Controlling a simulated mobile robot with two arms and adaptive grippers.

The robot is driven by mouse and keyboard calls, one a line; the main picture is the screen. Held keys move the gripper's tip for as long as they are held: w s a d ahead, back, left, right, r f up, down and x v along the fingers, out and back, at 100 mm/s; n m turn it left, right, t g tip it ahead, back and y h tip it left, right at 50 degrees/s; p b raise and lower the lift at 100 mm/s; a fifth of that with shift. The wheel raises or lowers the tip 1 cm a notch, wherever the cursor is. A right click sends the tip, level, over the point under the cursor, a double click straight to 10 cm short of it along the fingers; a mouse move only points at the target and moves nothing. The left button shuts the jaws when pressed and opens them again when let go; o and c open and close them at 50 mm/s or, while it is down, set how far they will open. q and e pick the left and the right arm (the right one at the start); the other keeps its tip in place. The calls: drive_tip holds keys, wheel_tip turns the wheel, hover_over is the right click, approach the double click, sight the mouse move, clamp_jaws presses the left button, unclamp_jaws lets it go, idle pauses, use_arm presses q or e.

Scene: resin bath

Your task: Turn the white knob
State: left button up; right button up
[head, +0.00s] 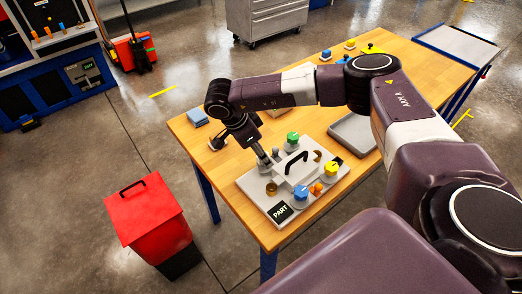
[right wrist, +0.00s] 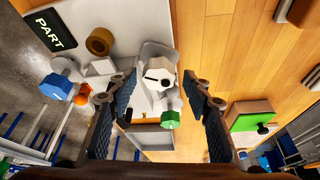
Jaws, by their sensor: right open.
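The white knob (right wrist: 160,74) shows in the right wrist view, with a dark mark on its face, on the pale panel (right wrist: 140,15). My right gripper (right wrist: 160,90) is open, with its dark fingers apart on the left and right of the white knob. I see no clear contact between them. In the head view the right gripper (head: 266,160) points down at the left part of the panel (head: 253,188), and I cannot make out the white knob clearly there. My left gripper is not in view.
The panel also carries a green knob (head: 293,138), a blue knob (head: 300,192), a yellow knob (head: 331,171), an orange knob (head: 317,188) and a black handle (head: 296,161). A grey tray (head: 354,134) lies behind it. A red bin (head: 145,212) stands left of the wooden table (head: 187,133).

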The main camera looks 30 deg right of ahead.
drive_tip(key=shift+s, duration=0.1)
drive_tip(key=shift+c, duration=0.3)
drive_tip(key=c, duration=1.1)
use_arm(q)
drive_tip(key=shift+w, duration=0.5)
use_arm(e)
drive_tip(key=shift+o, duration=0.2)
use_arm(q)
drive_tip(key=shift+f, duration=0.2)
